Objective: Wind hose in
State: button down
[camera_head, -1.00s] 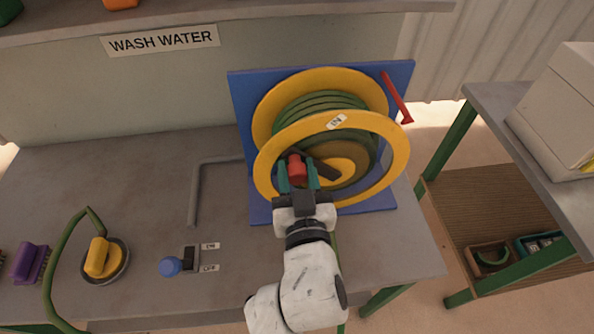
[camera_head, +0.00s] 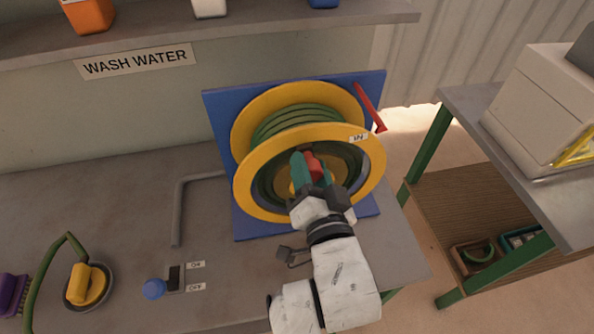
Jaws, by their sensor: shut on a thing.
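The hose reel has yellow flanges (camera_head: 245,192) and stands on a blue bracket (camera_head: 219,116) on the bench. Green hose (camera_head: 295,118) is wound around its drum. An "IN" label (camera_head: 358,137) sits at the upper right of the front flange. My gripper (camera_head: 309,166) is in front of the reel, inside the front ring, with its teal fingers shut on the red crank handle (camera_head: 314,165). The fingers and wrist hide part of the handle and the hub. A red lever (camera_head: 369,108) is at the bracket's upper right.
A yellow hose nozzle (camera_head: 82,284) rests in a round holder at the left, with green hose (camera_head: 42,280) arching from it. A switch with a blue knob (camera_head: 154,289) lies between. A side table with a pale box (camera_head: 535,105) stands at right. A grey pipe (camera_head: 178,212) runs left of the reel.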

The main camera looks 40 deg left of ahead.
jog(key=shift+w+d+r+m, duration=0.1)
jog(key=shift+w+d+m, duration=0.65)
jog(key=shift+m, duration=0.25)
jog(key=shift+w, duration=0.1)
jog(key=c, duration=0.7)
grip_release()
jog(key=shift+o, duration=0.2)
jog(key=b+v, duration=0.1)
jog(key=v, duration=0.9)
jog(key=shift+s+d+b, duration=0.25)
jog(key=shift+d+b, duration=0.05)
jog(key=shift+b, duration=0.1)
